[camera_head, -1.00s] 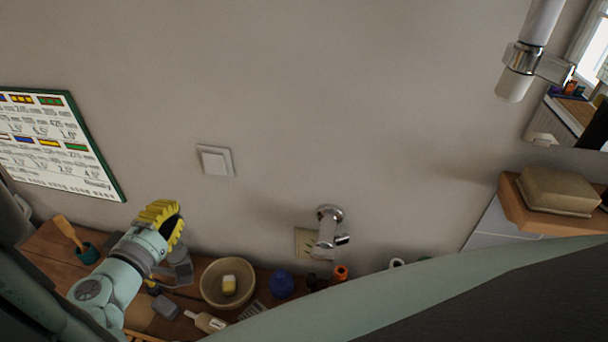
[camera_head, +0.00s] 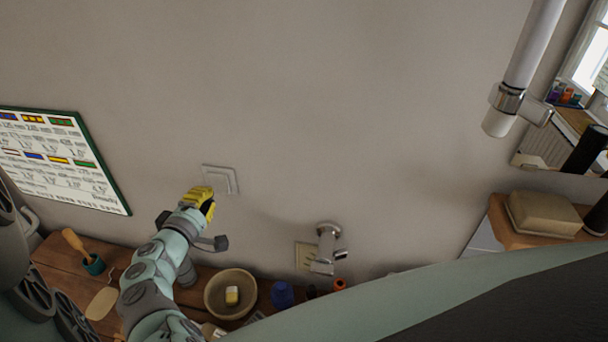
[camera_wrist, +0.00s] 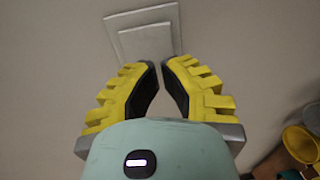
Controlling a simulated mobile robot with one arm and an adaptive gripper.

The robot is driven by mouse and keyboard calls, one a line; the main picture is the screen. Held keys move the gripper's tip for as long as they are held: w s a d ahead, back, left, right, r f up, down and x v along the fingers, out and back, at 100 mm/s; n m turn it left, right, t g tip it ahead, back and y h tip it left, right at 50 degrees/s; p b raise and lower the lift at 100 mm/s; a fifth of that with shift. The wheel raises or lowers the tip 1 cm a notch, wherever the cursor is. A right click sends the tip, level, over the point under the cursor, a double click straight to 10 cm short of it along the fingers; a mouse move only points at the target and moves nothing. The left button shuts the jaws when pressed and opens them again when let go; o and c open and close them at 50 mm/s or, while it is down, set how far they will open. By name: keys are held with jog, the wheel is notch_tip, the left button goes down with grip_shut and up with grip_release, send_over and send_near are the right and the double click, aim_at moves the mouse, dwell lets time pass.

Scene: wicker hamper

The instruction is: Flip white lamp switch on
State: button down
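The white lamp switch (camera_head: 222,174) is a square plate with a raised rocker on the wall. My gripper (camera_head: 208,193), with yellow ridged fingers, is just below it in the head view and overlaps its lower left part. In the wrist view the switch (camera_wrist: 148,40) lies straight ahead of the fingertips, at the top of the picture. My gripper (camera_wrist: 162,65) has its fingertips drawn nearly together, with nothing between them. The tips look close to the lower edge of the switch; I cannot tell whether they touch it.
A wooden counter (camera_head: 62,257) below holds a bowl (camera_head: 217,304) with a yellow and white item, a blue jar (camera_head: 282,294) and a brush pot. A chrome wall fitting (camera_head: 327,240) is to the right. A green-framed chart (camera_head: 62,160) hangs left. The wall around the switch is clear.

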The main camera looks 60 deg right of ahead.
aim_at(215, 189)
jog(key=shift+x, duration=1.45)
jog(key=f+b, duration=0.1)
jog(key=b, duration=0.1)
jog(key=shift+d+t+b, duration=0.15)
jog(key=shift+t+b, duration=0.15)
jog(key=shift+b, duration=0.1)
jog(key=b, duration=0.2)
jog(key=h+b, duration=0.1)
jog(key=b, duration=0.2)
jog(key=shift+w+f+h, duration=0.15)
jog(key=shift+f+h, duration=0.15)
jog(key=shift+d+r+p, duration=0.1)
jog(key=shift+r+p, duration=0.3)
jog(key=shift+r, duration=0.05)
